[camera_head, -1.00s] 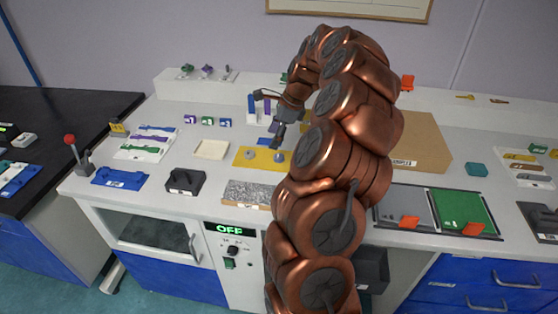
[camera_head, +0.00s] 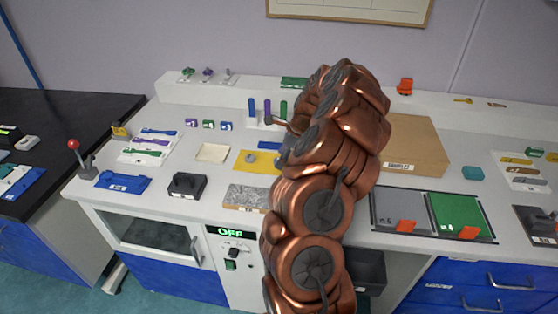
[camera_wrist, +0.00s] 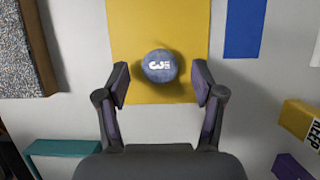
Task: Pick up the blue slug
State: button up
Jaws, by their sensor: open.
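My gripper (camera_wrist: 160,85) is open, with one finger on each side of the slug and visible gaps between. I cannot tell its height above the mat. In the head view my arm hides the gripper and this slug. Another grey disc (camera_head: 250,157) lies on the left part of the yellow mat (camera_head: 264,169).
A speckled block (camera_wrist: 20,55) lies left of the mat in the wrist view, a blue strip (camera_wrist: 244,25) right. A teal piece (camera_wrist: 62,148) and yellow labelled block (camera_wrist: 302,122) are near the lower corners. Colored posts (camera_head: 267,110) stand behind the mat in the head view.

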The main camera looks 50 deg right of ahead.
jog(key=shift+w+f, duration=0.1)
jog(key=shift+f, duration=0.15)
jog(key=c, duration=1)
jog(key=shift+r, duration=0.15)
